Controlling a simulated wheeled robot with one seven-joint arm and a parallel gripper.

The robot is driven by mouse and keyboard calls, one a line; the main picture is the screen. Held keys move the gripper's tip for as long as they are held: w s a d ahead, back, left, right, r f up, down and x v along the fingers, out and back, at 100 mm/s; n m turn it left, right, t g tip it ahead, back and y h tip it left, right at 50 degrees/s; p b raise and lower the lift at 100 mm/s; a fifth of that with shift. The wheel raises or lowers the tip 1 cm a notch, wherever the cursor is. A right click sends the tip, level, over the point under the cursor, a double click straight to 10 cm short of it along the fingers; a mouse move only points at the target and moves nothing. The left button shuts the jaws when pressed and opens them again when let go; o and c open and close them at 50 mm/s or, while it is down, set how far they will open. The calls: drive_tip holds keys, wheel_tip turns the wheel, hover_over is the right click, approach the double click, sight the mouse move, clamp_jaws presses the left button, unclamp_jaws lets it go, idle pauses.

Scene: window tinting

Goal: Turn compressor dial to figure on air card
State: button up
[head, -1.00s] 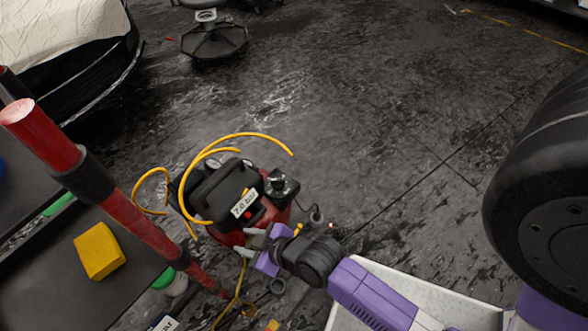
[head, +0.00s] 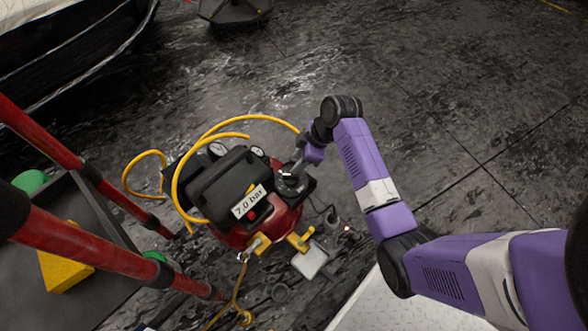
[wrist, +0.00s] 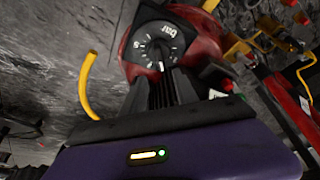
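The red and black compressor (head: 240,190) stands on the dark floor. A white card (head: 250,201) reading 7.0 bar sits on its top. The dial (wrist: 155,46) is a round black face with white marks and the word bar; its exact setting is too small to read. In the head view my gripper (head: 292,172) reaches down to the black dial housing (head: 297,187) at the compressor's right side. In the wrist view the dark fingers (wrist: 162,76) reach the dial's lower edge. They look close together, but their gap and any contact with the knob are unclear.
A yellow hose (head: 176,180) loops around the compressor's left and top. Red posts (head: 90,250) and a dark cart with a yellow block (head: 65,272) stand at left. A pale plate (head: 375,305) lies at the lower right.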

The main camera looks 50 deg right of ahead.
sight(287, 175)
drive_tip(key=shift+a+f, duration=0.1)
drive_tip(key=shift+f, duration=0.25)
drive_tip(key=b+x, duration=0.3)
drive_tip(key=x, duration=0.4)
drive_tip(key=shift+a, duration=0.1)
clamp_jaws()
